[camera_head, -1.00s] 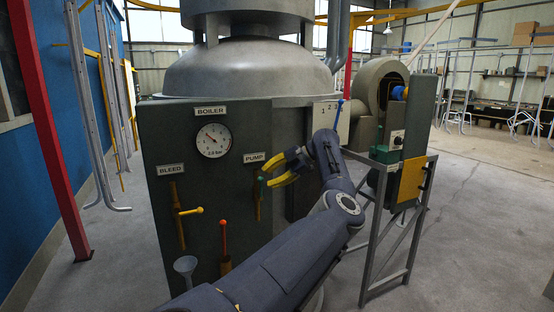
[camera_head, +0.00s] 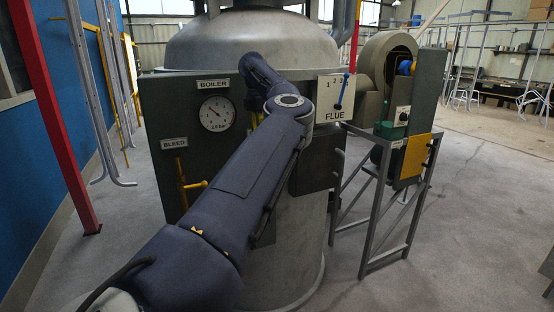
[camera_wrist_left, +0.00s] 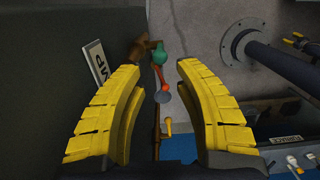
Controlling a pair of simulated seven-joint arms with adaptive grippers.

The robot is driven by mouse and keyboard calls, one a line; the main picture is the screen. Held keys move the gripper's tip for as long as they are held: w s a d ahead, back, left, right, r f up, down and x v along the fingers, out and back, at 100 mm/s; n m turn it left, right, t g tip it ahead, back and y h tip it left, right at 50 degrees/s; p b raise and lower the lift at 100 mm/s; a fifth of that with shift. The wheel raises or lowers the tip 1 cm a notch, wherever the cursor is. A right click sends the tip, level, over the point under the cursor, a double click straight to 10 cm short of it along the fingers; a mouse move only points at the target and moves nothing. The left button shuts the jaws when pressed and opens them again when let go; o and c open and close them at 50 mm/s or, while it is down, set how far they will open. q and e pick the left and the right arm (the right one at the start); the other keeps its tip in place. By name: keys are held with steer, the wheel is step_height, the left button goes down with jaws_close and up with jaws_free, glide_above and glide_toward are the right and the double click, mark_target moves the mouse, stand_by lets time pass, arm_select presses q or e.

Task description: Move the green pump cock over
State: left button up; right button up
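The green pump cock (camera_wrist_left: 159,53) shows in the left wrist view, with a brown fitting beside it. It appears between the two yellow fingers of my left gripper (camera_wrist_left: 160,67), beyond or near their tips; I cannot tell the depth. The fingers are spread, with a clear gap on both sides of the cock. The partly cut-off PUMP label (camera_wrist_left: 97,63) is left of the fingers. In the head view my left arm covers the cock, the PUMP label and nearly all of the gripper. My right gripper is not in view.
The boiler panel carries the gauge (camera_head: 216,113) and the BLEED valve with its yellow lever (camera_head: 195,185). An orange-red knob (camera_wrist_left: 165,87) and a yellow lever (camera_wrist_left: 168,127) lie below the cock in the wrist view. The FLUE plate (camera_head: 334,98) and a blower stand (camera_head: 380,200) are to the right.

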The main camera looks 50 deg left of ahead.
arm_select(q)
steer(key=f, duration=0.6)
steer(key=shift+w+f, duration=0.25)
steer(key=shift+f, duration=0.1)
jaws_close()
